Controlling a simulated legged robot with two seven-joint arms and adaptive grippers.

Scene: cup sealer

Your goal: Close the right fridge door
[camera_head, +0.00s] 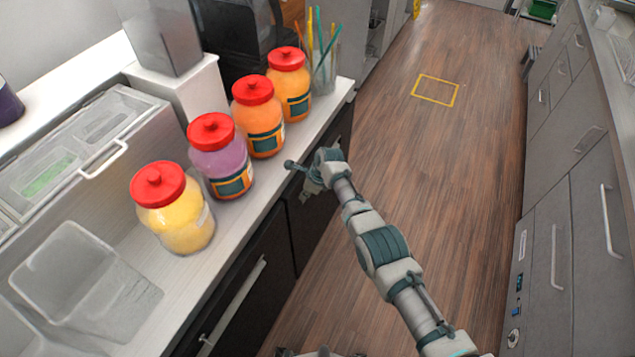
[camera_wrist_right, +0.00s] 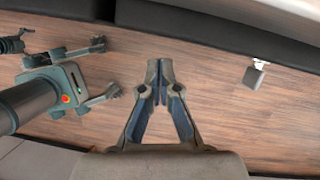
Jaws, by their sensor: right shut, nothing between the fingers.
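My right gripper (camera_head: 308,178) reaches to the counter's front edge, by the dark right fridge door (camera_head: 312,222). In the right wrist view, its fingers (camera_wrist_right: 160,68) are together and empty, with wood floor behind them. The right door looks about in line with the counter front; I cannot tell whether it is fully shut. Its handle is mostly hidden by the gripper. The left fridge door (camera_head: 222,322) has a long silver handle (camera_head: 236,305) and looks shut. My left gripper (camera_wrist_right: 104,68) shows at the left of the wrist view, fingers apart and empty.
Several red-lidded jars (camera_head: 212,158) stand along the counter edge, with a glass of straws (camera_head: 324,65) at the far end. The wooden floor (camera_head: 440,190) is clear. Grey drawers (camera_head: 560,230) line the right side.

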